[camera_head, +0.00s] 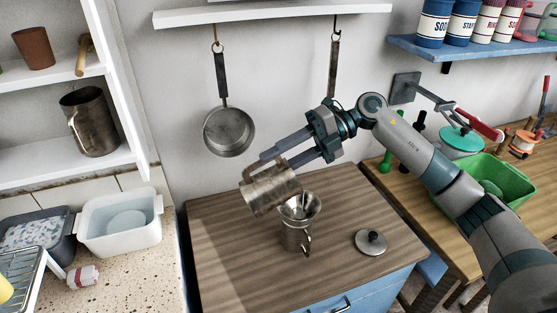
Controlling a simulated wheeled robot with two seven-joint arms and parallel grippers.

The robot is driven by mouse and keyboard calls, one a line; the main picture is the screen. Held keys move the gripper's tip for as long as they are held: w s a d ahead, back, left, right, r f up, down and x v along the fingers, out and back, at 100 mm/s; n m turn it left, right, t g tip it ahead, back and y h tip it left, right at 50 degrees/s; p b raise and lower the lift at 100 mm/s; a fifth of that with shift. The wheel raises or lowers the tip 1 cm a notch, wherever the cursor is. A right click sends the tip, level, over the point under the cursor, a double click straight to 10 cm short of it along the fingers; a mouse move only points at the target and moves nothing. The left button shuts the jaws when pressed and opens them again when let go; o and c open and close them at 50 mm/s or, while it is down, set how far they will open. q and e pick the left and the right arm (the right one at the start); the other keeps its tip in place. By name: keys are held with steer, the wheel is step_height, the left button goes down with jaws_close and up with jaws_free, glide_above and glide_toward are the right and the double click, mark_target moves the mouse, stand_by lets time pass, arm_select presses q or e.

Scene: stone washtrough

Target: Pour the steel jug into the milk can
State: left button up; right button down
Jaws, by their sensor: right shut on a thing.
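The steel jug (268,189) is held by my right gripper (283,156), which is shut on it. The jug is tilted above the wooden worktop (226,246), close over the left side of the milk can. The milk can (293,238) is a small metal can with a flared mouth, standing upright on the worktop. Its lid (371,241), grey with a dark knob, lies to the right on the worktop. I cannot tell whether anything flows from the jug. My left gripper is not in view.
A pan (229,131) hangs on the wall behind. A green tub (503,180) stands on the right table. A second metal jug (90,121) is on the shelf. The worktop's front left is clear.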

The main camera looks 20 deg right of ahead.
steer(key=shift+d+f+y+b, duration=0.3)
steer(key=shift+b, duration=0.45)
steer(key=shift+d+b, duration=0.2)
steer(key=shift+b, duration=0.15)
steer(key=shift+y, duration=0.3)
stand_by(0.4)
stand_by(0.5)
